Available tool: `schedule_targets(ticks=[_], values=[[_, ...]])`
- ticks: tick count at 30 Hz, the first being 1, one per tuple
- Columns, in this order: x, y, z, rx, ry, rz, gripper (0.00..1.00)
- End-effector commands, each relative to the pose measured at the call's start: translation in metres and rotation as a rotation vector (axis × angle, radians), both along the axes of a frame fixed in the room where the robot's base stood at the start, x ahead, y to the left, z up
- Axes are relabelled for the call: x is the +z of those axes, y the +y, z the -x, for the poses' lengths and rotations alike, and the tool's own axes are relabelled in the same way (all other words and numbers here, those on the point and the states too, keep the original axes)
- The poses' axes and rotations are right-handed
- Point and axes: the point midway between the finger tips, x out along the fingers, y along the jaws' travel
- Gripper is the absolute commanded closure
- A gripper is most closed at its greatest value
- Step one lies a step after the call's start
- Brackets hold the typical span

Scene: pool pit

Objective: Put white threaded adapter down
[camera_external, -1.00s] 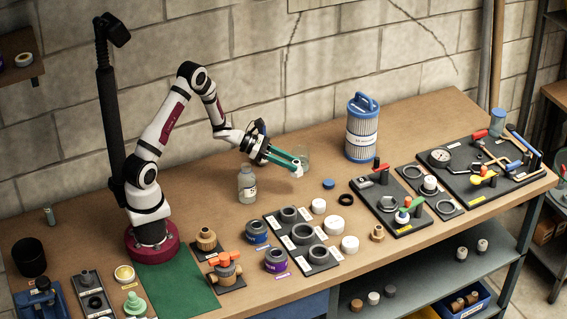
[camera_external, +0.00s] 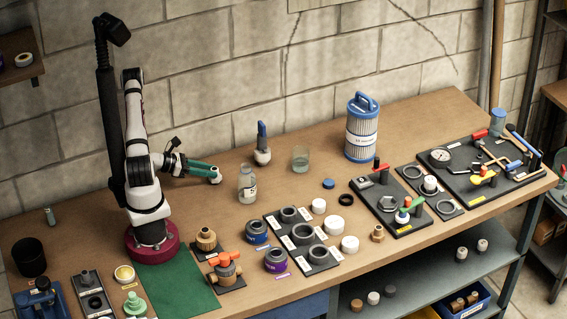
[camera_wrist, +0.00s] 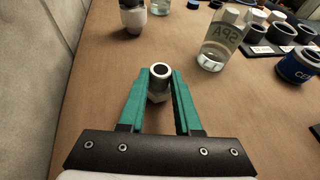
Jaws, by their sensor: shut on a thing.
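My gripper (camera_external: 217,176) has green fingers and is shut on the white threaded adapter (camera_external: 214,175). In the wrist view the adapter (camera_wrist: 159,76) sits between the fingertips, its round open end facing up and a wider faceted part lower down. In the external view the gripper is low over the back left of the wooden bench (camera_external: 330,178), left of the clear bottle. I cannot tell whether the adapter touches the bench.
The clear bottle (camera_external: 247,184) stands close to the right of my gripper. The block wall is close behind. Bare bench lies around the adapter.

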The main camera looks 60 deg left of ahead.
Motion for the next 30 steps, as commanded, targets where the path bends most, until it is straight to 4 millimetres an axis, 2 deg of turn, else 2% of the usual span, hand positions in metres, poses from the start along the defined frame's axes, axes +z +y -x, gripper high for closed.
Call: schedule_targets(ticks=[2,11,12,17,26,30], values=[[-0.008,0.0,0.0,0.0,0.0,0.0,1.0],[-0.01,0.0,0.0,0.0,0.0,-0.001,1.0],[-0.011,0.0,0.0,0.0,0.0,-0.001,0.66],[-0.01,0.0,0.0,0.0,0.0,-0.001,0.38],[-0.008,0.0,0.0,0.0,-0.001,-0.002,0.38],[0.0,0.006,0.018,0.006,-0.002,-0.002,0.38]])
